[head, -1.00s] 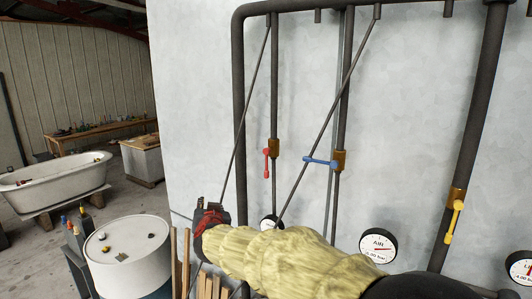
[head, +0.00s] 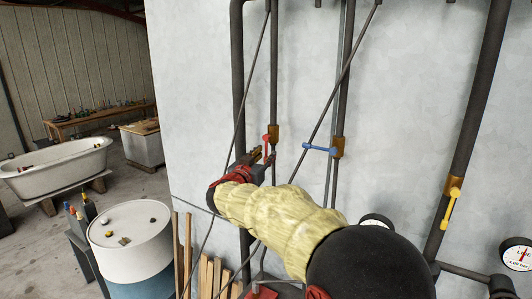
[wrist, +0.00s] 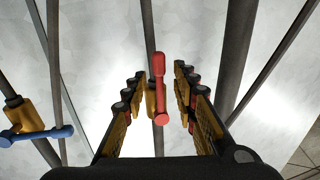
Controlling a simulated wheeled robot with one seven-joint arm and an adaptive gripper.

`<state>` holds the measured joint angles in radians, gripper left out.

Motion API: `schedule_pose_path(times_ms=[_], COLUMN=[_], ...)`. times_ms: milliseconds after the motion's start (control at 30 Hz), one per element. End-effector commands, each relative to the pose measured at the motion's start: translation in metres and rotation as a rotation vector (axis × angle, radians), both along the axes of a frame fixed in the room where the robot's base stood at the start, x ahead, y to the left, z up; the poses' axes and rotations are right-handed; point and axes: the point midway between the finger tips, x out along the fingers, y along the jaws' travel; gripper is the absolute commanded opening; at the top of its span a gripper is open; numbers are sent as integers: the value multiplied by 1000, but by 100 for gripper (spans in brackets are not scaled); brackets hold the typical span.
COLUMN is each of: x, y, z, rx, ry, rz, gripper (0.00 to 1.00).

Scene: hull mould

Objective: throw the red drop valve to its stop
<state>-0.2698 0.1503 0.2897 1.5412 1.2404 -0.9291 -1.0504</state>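The red drop valve (head: 266,139) is a red lever on a brass body (head: 275,133) on a thin vertical pipe. Its lever hangs down along the pipe, and its lower part is hidden by my gripper in the head view. My gripper (head: 264,154) is at the valve. In the wrist view my gripper (wrist: 159,72) is open, one finger on each side of the red lever (wrist: 159,90), with a visible gap on both sides. I cannot tell how deep the lever lies between the fingers.
A blue lever (head: 319,149) points sideways toward the red valve from the adjacent pipe; it also shows in the wrist view (wrist: 40,133). A yellow lever (head: 449,208) is further right. Diagonal rods (head: 322,115) cross the pipes. A white drum (head: 130,236) stands lower left.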

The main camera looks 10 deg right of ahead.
Motion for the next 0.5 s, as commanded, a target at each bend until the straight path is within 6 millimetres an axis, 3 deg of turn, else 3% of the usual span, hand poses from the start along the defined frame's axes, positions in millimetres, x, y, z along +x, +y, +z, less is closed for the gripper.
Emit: schedule_pose_path(times_ms=[200,500], x=[11,12], y=[-8,-8], z=[1,0], rx=[-1,0], ry=[-1,-1], rz=[0,1], gripper=[28,25])
